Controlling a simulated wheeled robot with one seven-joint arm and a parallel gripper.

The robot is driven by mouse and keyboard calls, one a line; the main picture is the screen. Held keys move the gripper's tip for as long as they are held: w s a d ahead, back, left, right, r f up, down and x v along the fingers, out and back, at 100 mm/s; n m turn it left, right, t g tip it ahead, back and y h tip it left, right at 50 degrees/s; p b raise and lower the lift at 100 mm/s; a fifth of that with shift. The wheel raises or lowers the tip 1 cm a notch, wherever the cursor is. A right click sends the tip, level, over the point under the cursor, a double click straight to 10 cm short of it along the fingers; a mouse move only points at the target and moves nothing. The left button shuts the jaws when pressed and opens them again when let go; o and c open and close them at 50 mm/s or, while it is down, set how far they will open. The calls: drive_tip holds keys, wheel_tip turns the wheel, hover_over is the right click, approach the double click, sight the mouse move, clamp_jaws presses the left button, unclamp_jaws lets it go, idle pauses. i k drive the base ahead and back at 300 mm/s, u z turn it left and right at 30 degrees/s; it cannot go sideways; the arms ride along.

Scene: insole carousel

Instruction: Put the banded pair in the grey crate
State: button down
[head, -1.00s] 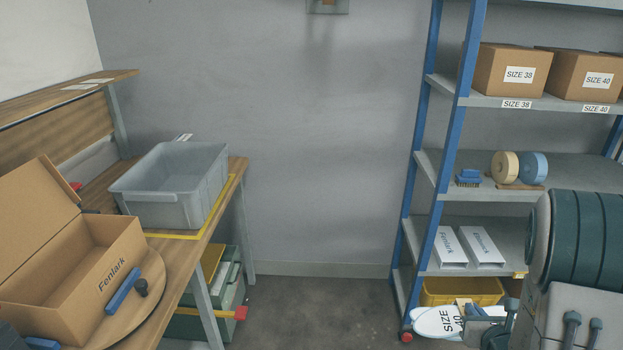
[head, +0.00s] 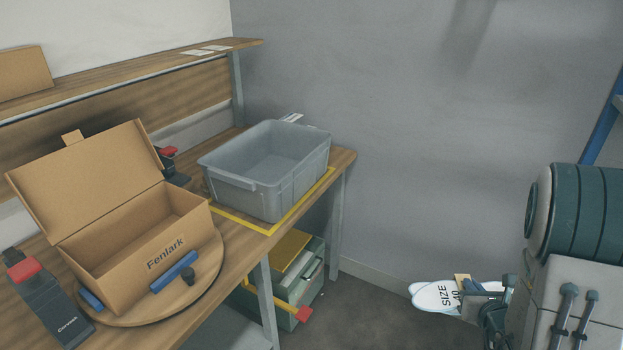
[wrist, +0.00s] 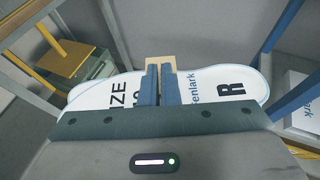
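The banded pair (head: 436,297) is a white pair of insoles marked "SIZE 40", with a tan band (wrist: 153,66) around its middle. My gripper (wrist: 160,85) is shut on the pair at the band, its two blue fingers pressed together there. In the head view my gripper (head: 482,296) holds the pair out at the lower right, above the floor. The grey crate (head: 264,192) stands empty on the workbench inside a yellow outline, to the left of the pair and well apart from it.
An open Fenlark box (head: 165,254) stands on a round wooden turntable (head: 215,262) left of the crate. A green bin (head: 296,275) with a yellow item sits below the bench. A bench leg (head: 336,225) stands at the corner. The floor between bench and pair is clear.

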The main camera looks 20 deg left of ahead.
sight(266, 181)
drive_tip(key=u, duration=0.55)
drive_tip(key=i, duration=0.65)
drive_tip(key=u, duration=0.6)
